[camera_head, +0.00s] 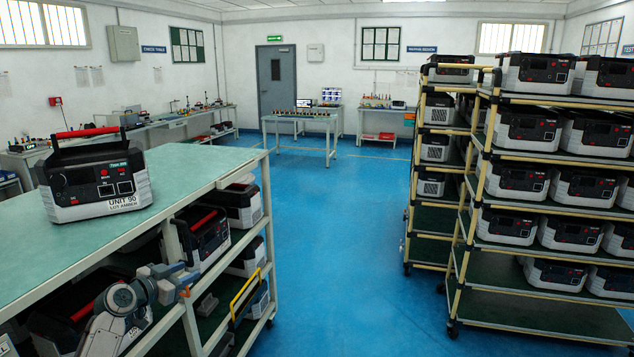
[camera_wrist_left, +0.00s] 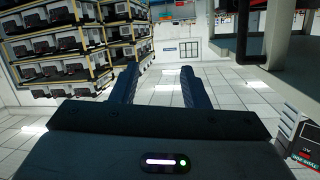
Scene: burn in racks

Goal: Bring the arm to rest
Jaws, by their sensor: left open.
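My left arm (camera_head: 125,305) comes in at the lower left of the head view, beside the shelves of the green-topped bench. My left gripper (camera_head: 188,280) shows small at its end, in front of the bench's shelf side. In the left wrist view the two dark fingers of the gripper (camera_wrist_left: 156,85) stand apart with nothing between them. That view appears upside down, with ceiling tiles below. My right gripper is not in view.
A power unit with a red handle (camera_head: 95,180) stands on the bench (camera_head: 215,160). More units fill its shelves, close around my arm. Wheeled racks (camera_head: 460,240) with several units stand at the right. The blue floor (camera_head: 335,220) between is clear.

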